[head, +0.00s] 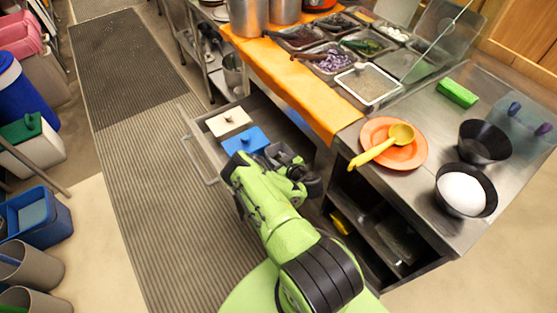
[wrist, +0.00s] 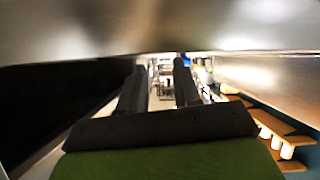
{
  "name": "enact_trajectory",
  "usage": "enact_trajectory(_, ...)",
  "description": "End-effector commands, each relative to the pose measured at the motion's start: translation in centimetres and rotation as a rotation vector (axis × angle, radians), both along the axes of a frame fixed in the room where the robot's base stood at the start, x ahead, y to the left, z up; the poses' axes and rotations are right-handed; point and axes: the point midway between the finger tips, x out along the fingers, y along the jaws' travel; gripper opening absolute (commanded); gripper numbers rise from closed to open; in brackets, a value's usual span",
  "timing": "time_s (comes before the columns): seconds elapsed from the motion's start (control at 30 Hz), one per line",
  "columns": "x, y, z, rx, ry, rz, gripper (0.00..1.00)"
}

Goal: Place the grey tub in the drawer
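The open drawer (head: 211,161) extends from the counter to the left of my arm. A dark grey item (head: 284,153), apparently the grey tub, shows just beyond my wrist. It appears to sit in the drawer at its right end, beside the blue tub (head: 245,140); my arm hides part of it. My gripper (head: 313,186) is near the drawer's right end, low beside the counter. In the wrist view its two dark fingers (wrist: 160,82) stand apart with nothing visible between them.
A cream-lidded tub (head: 229,121) is also in the drawer. The counter above holds an orange plate (head: 413,154) with a yellow spoon, black bowls (head: 484,141) and topping pans. Open shelves (head: 385,225) lie below. In the wrist view a metal surface (wrist: 150,25) is close overhead.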

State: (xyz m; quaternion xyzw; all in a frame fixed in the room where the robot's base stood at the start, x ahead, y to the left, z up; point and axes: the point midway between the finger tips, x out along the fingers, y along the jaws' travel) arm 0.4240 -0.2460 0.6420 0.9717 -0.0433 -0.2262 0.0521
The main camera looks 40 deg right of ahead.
Motion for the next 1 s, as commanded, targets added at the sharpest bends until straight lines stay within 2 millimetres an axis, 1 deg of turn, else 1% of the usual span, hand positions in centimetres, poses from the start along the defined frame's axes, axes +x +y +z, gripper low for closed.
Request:
enact_trajectory(0.17,0.0,0.0,0.3,0.0,-0.001,0.0,0.33)
enact_trajectory(0.27,0.0,0.0,1.7,-0.001,-0.001,-0.001,0.33)
enact_trajectory(0.37,-2.5,0.0,2.9,0.006,0.0,-0.013,0.33)
enact_trajectory(0.6,-8.6,0.9,6.2,0.003,0.001,-0.007,0.33)
enact_trajectory(0.67,-8.7,1.1,6.3,0.001,0.0,0.002,0.33)
enact_trajectory(0.9,-10.2,1.2,6.8,0.0,0.0,0.001,0.33)
enact_trajectory(1.0,-10.5,1.3,6.8,0.0,-0.001,0.0,0.33)
